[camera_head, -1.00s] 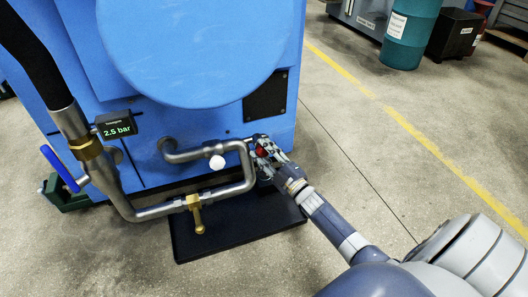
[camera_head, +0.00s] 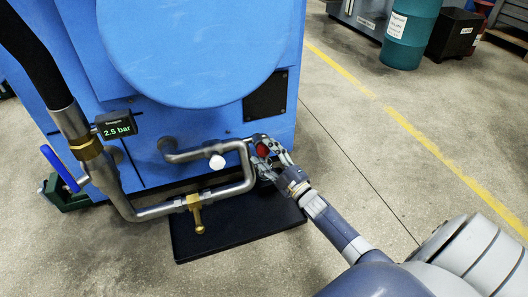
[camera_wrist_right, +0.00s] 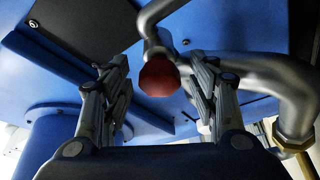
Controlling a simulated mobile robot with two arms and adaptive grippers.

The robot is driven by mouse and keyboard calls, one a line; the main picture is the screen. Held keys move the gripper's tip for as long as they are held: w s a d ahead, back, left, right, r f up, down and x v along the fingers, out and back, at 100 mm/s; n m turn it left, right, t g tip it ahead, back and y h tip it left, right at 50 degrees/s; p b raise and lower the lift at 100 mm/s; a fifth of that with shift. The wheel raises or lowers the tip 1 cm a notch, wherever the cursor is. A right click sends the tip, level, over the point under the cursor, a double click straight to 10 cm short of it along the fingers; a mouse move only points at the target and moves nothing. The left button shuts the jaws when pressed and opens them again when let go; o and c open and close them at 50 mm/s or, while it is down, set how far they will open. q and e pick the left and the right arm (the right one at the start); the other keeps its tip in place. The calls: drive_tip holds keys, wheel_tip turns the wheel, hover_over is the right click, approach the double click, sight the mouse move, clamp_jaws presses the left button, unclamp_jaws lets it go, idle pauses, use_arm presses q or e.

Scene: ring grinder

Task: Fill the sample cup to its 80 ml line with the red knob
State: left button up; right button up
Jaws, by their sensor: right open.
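The red knob (camera_head: 263,150) sits at the right end of the steel pipework on the front of the blue machine. My right gripper (camera_head: 268,151) is at the knob, with its fingers around it in the head view. In the right wrist view the red knob (camera_wrist_right: 159,78) lies between the two spread fingers of my right gripper (camera_wrist_right: 160,72). Gaps show on both sides, so the fingers look clear of it. I cannot make out the sample cup in either view. My left gripper is not in view.
Bent steel pipes (camera_head: 236,190) with a brass-handled valve (camera_head: 197,215) and a white knob (camera_head: 217,162) run left of my gripper. A display (camera_head: 116,125) reads 2.5 bar beside a blue lever (camera_head: 60,168). A black tray (camera_head: 225,235) lies below.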

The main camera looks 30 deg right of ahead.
drive_tip(key=v, duration=1)
drive_tip(key=shift+s, duration=0.4)
drive_tip(key=shift+f, duration=0.1)
